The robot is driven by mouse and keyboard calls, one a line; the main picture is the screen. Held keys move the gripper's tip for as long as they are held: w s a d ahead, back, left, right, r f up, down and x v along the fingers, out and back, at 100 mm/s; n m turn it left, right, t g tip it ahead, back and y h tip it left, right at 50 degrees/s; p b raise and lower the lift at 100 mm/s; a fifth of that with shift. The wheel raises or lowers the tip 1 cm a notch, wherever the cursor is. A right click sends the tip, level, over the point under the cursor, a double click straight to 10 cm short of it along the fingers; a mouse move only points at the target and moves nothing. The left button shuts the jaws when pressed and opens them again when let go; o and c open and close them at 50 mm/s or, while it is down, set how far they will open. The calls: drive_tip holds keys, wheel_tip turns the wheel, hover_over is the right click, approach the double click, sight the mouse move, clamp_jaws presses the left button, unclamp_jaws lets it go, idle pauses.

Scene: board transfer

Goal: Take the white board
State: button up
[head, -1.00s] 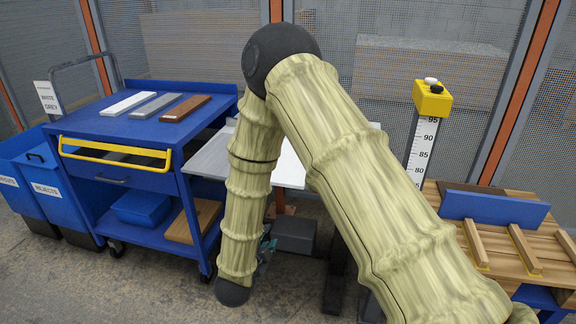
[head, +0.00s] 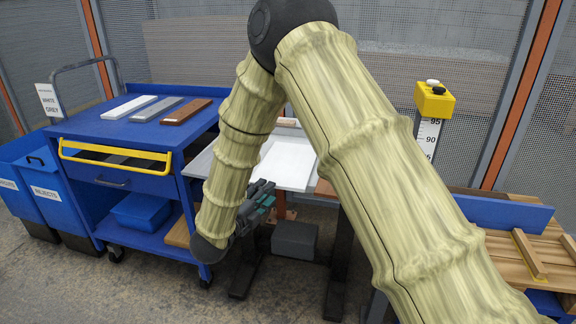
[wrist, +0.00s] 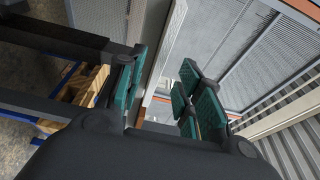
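A white board (head: 129,107) lies flat on the top of the blue cart (head: 95,124), to the left of a grey board (head: 157,109) and a red-brown board (head: 186,112). My gripper (head: 262,198) is low in front of the light worktable, right of the cart and well apart from the white board. In the wrist view its teal-padded fingers (wrist: 165,82) stand apart with nothing held between them. My arm hides part of the worktable and the cart's right side.
The worktable (head: 199,168) carries a white flat panel (head: 288,162). Blue bins (head: 45,190) stand left of the cart. A yellow button box (head: 433,100) tops a marked post at right. A wooden bench with a blue board (head: 505,213) is at far right.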

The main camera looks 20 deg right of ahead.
drive_tip(key=shift+b+x, duration=0.45)
drive_tip(key=shift+x, duration=2.1)
clamp_jaws()
